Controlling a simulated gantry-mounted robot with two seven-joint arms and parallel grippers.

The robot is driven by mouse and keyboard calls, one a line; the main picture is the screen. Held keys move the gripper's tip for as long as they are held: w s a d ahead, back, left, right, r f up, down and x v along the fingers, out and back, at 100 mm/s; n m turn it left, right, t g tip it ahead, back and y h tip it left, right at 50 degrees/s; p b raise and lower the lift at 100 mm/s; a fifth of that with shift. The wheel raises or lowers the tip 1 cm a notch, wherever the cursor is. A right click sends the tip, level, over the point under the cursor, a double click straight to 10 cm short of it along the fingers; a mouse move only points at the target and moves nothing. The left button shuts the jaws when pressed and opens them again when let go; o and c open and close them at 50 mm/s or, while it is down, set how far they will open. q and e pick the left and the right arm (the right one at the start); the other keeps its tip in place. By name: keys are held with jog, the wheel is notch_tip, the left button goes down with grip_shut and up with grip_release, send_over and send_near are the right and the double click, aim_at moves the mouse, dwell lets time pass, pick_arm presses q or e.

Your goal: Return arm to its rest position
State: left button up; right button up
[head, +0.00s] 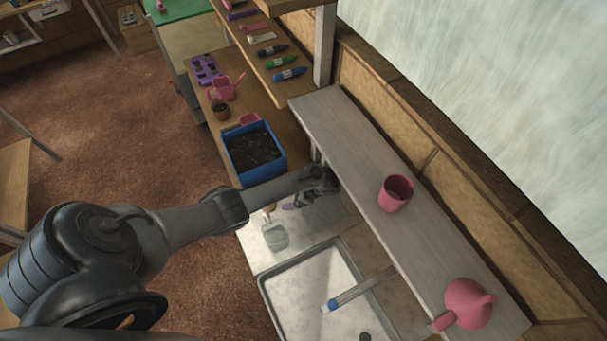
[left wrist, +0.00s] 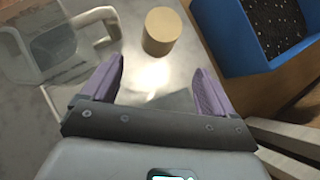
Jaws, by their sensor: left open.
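My left arm reaches in from the left in the head view. Its gripper (head: 305,198) hangs over the metal worktop, partly under the grey shelf. In the left wrist view the two purple fingers of the gripper (left wrist: 155,82) stand wide apart with nothing between them. A tan cylinder (left wrist: 161,31) stands just beyond the fingertips, apart from them. A clear jug (left wrist: 42,62) is beside the left finger; the jug also shows in the head view (head: 275,236). My right gripper is in neither view.
A blue box of soil (head: 277,157) stands close behind my gripper. The grey shelf (head: 345,140) carries a pink cup (head: 396,191) and a pink watering can (head: 468,303). A sink (head: 300,295) and a blue-tipped bar (head: 358,290) lie nearer. Open floor (head: 140,120) is at left.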

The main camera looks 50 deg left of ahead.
pick_arm(q)
jog(key=s+d+r+n+t+h+p, duration=0.1)
jog(key=s+d+t, duration=0.1)
jog(key=d, duration=0.5)
jog(key=s+d+r+n+t+h, duration=0.1)
jog(key=s+d+r+t+h, duration=0.15)
jog(key=d, duration=0.55)
jog(key=s+d+r+n+t+h, duration=0.1)
jog(key=s+d+r+n+t, duration=0.1)
jog(key=r, duration=0.6)
jog(key=s+d+r+n+t+h, duration=0.2)
jog(key=s+d+r, duration=0.2)
jog(key=s+r, duration=0.3)
notch_tip(320, 180, up, 3)
jog(key=shift+f+n+p, duration=0.2)
jog(key=shift+n+p, duration=0.2)
jog(key=shift+d+t, duration=0.1)
jog(key=shift+t, duration=0.15)
